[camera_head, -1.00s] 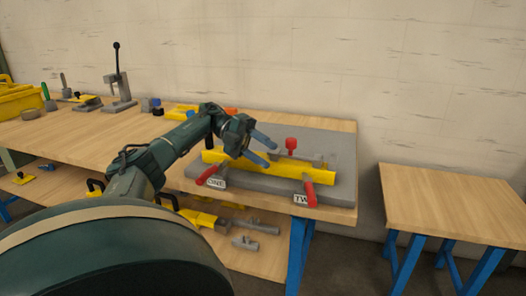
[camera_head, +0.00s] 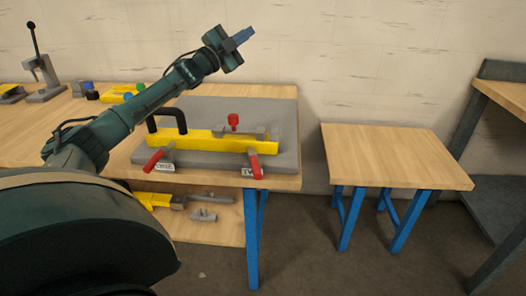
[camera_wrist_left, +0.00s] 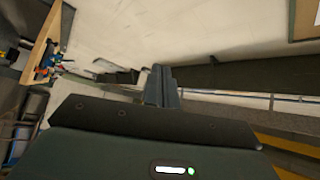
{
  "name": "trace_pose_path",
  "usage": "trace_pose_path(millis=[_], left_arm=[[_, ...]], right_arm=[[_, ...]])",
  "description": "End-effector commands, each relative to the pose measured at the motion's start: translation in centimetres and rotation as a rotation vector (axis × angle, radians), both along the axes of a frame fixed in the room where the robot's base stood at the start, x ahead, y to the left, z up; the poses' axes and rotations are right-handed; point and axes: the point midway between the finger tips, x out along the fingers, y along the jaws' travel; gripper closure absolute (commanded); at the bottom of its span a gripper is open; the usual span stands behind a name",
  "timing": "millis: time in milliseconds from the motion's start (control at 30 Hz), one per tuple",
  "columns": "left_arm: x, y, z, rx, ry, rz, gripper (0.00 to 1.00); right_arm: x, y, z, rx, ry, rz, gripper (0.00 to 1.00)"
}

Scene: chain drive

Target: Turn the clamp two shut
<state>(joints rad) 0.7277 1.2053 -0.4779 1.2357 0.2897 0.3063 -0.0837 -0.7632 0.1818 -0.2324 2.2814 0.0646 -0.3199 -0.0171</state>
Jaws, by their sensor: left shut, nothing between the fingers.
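Clamp two is the red lever (camera_head: 255,165) at the right front of the grey fixture plate (camera_head: 215,112), beside a white label reading "TW". Its red handle points down over the bench's front edge. Clamp one, a red lever (camera_head: 154,160) with its own label, is at the left front. A yellow bar (camera_head: 205,140) lies across the plate between them, with a black handle at its left end. My left gripper (camera_head: 243,37) is raised well above and behind the plate, shut and empty. Its closed blue-grey fingers also show in the left wrist view (camera_wrist_left: 161,85). My right gripper is not seen.
A red knob (camera_head: 233,121) stands on a grey block behind the yellow bar. An upright lever tool (camera_head: 42,70) is at the far left of the bench. A small wooden table (camera_head: 395,155) stands to the right, with a gap between. Grey and yellow parts lie on the lower shelf.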

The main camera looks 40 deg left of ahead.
Motion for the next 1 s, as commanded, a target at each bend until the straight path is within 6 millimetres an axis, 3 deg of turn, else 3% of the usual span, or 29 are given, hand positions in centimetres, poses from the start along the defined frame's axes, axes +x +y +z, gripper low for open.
trace_pose_path(millis=[67, 167, 267, 367, 500, 700, 833, 1000], left_arm=[[1.0, 0.2, 0.0, -0.126, 0.092, 0.075, 1.00], [1.8, -0.2, -1.7, -0.275, 0.250, 0.150, 1.00], [1.8, -1.7, -4.3, -0.402, 0.448, 0.196, 1.00], [0.8, -4.5, -7.4, -0.495, 0.681, 0.213, 1.00], [-2.6, -9.7, -11.3, -0.552, 1.046, 0.194, 1.00], [-9.3, -16.0, -14.0, -0.504, 1.483, 0.118, 1.00], [-12.1, -17.8, -14.5, -0.458, 1.632, 0.082, 1.00], [-12.9, -18.5, -15.4, -0.442, 1.684, 0.069, 1.00]], right_arm=[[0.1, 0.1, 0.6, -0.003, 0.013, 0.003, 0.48], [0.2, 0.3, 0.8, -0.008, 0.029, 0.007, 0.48], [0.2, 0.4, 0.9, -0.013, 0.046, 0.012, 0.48], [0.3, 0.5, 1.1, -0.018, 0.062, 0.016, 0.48], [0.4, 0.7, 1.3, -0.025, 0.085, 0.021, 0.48], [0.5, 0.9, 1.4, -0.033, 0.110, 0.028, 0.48], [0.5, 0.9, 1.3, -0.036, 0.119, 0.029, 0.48], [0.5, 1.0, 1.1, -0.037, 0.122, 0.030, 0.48]])
